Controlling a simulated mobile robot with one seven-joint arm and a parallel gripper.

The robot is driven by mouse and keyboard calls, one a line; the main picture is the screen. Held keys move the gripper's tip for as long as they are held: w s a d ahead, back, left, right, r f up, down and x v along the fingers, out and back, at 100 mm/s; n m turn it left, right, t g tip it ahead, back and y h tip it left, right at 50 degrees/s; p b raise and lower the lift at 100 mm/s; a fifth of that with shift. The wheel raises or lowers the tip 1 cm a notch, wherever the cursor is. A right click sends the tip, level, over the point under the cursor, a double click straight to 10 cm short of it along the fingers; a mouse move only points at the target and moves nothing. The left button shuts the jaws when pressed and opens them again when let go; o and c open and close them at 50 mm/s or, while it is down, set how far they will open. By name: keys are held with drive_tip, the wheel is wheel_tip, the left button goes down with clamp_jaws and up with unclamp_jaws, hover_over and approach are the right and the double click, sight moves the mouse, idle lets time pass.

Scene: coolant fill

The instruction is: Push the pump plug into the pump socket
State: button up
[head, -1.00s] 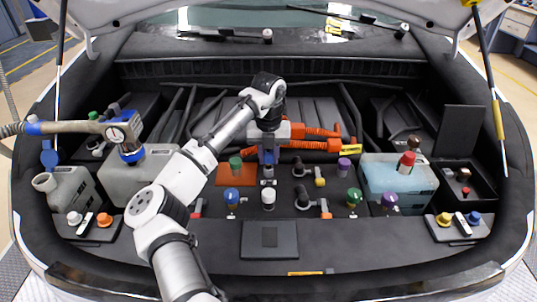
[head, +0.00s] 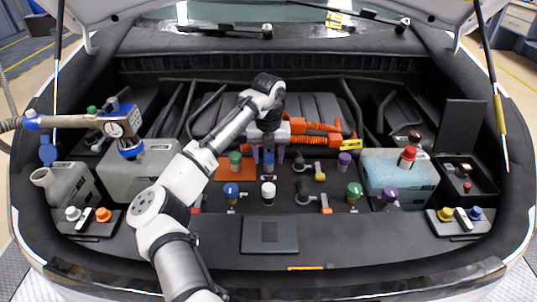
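My gripper (head: 268,156) points down in the middle of the engine bay. Its two fingers stand apart, with a gap on either side of a small blue and dark part (head: 268,162). This part looks like the pump plug, upright on a small grey base (head: 268,174) that may be the pump socket. How deep the plug sits in it is too small to tell. The fingers do not appear to touch the plug. My wrist hides what lies directly behind.
Orange cables (head: 318,144) lie just right of my gripper. Green (head: 235,158), blue (head: 231,191), white (head: 268,189) and purple (head: 344,158) caps stand close around. A filler nozzle (head: 122,130) hangs at the left. A dark flat pad (head: 270,235) lies in front.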

sight(268, 151)
drive_tip(key=shift+r, duration=0.1)
wheel_tip(268, 151, up, 14)
drive_tip(key=shift+b, duration=0.4)
drive_tip(key=shift+c, duration=0.4)
